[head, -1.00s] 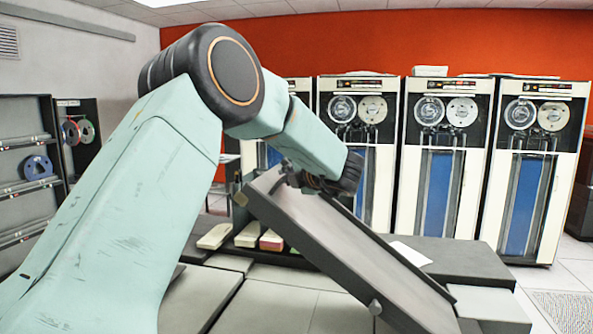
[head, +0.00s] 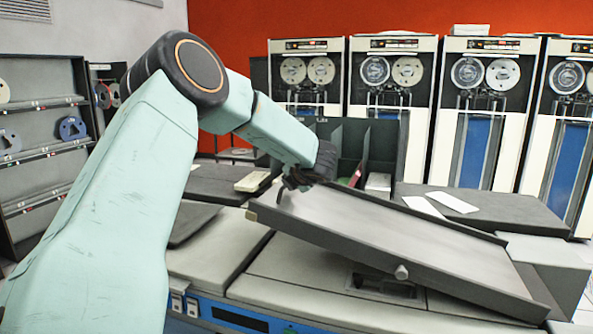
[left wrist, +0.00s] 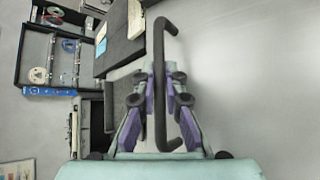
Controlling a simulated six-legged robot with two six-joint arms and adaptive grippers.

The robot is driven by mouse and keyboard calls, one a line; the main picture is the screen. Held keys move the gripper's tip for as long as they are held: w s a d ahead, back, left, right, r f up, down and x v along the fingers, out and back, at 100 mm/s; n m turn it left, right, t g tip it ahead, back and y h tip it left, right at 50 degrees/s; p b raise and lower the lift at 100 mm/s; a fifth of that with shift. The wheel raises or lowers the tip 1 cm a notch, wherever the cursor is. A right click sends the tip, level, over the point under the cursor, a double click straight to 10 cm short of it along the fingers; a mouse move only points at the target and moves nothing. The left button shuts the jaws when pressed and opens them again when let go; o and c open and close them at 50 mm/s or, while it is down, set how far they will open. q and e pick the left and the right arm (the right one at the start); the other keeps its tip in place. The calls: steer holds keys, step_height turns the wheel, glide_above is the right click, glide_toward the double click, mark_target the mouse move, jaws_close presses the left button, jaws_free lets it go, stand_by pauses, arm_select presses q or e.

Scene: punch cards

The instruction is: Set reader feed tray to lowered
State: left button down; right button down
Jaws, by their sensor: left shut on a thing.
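The feed tray (head: 380,242) is a long grey trough with raised side walls in the middle of the head view. It is tilted, its left end raised and its right end lower. My left gripper (head: 300,180) is at the raised left end, its fingers small and dark there. In the left wrist view the gripper (left wrist: 160,105) has its purple fingers closed around a dark bar handle (left wrist: 160,60). The handle's contact with the tray is hidden by the gripper in the head view. My right gripper is not in view.
The reader's pale top (head: 300,262) lies under the tray, with a blue control strip (head: 225,318) along its front. An open dark box with dividers (head: 350,145) stands behind. Loose white cards (head: 453,202) lie at the back right. Tape cabinets (head: 480,120) line the back wall.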

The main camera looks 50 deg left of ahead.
arm_select(q)
steer(key=shift+n+h, duration=0.6)
steer(key=shift+h, duration=0.3)
steer(key=f+b, duration=0.2)
steer(key=f, duration=0.2)
steer(key=s+a+f+b, duration=0.1)
steer(key=f+b, duration=0.1)
steer(key=f, duration=0.3)
steer(key=a+f+b, duration=0.1)
steer(key=f+b, duration=0.1)
steer(key=f, duration=0.2)
steer(key=shift+s+a+f+b, duration=0.15)
steer(key=shift+a+f+b, duration=0.05)
steer(key=shift+f+b, duration=0.2)
steer(key=shift+f+t, duration=0.3)
steer(key=shift+f, duration=0.15)
steer(key=shift+s+d+f, duration=0.2)
steer(key=shift+s+f, duration=0.05)
steer(key=shift+f, duration=0.15)
steer(key=c, duration=1.7)
jaws_free()
steer(key=shift+w, duration=0.1)
steer(key=shift+a+r, duration=0.1)
steer(key=shift+a, duration=0.1)
